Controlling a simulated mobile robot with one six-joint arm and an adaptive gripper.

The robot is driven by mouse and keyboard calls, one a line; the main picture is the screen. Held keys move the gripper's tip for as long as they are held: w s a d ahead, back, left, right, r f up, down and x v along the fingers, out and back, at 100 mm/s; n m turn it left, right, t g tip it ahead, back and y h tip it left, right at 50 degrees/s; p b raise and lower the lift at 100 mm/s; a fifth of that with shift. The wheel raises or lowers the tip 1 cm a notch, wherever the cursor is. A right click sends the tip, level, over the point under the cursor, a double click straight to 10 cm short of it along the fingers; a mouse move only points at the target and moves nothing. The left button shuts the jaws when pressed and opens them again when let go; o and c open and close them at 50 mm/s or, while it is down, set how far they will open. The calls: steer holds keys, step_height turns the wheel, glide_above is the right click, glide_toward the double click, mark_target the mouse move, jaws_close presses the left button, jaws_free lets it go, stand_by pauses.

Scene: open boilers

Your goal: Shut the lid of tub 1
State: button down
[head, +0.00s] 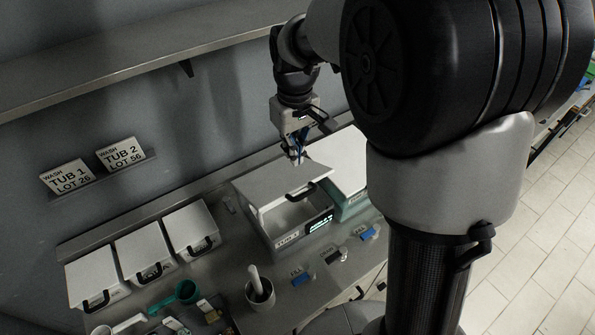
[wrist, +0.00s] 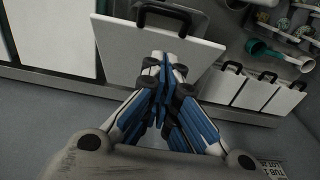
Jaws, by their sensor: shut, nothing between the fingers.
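Tub 1 (head: 288,232) is a light box on the counter with a label and a lit green display on its front. Its white lid (head: 280,182) stands partly raised, with a dark gap and the inside showing below its front edge. A black handle (head: 304,193) is on the lid's front edge. In the wrist view the lid (wrist: 125,45) lies beyond my fingertips, with its handle (wrist: 165,12) at the top. My gripper (head: 297,160) is shut and empty, over the lid's rear part; it also shows in the wrist view (wrist: 164,66). I cannot tell whether it touches the lid.
Tub 2 (head: 345,208), with a white lid (head: 343,160), stands right beside tub 1. Several smaller white-lidded boxes (head: 145,247) stand left. A cup with a pestle (head: 259,291), green scoop (head: 187,291) and blue-topped items (head: 301,279) are in front. A shelf (head: 130,65) runs along the wall above.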

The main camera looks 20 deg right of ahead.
step_height(320, 180, down, 4)
steer(key=shift+w, duration=0.15)
steer(key=s+f, duration=0.2)
steer(key=f, duration=0.1)
steer(key=shift+s+d+f, duration=0.1)
steer(key=shift+s+d, duration=0.15)
steer(key=shift+d, duration=0.15)
steer(key=shift+f, duration=0.1)
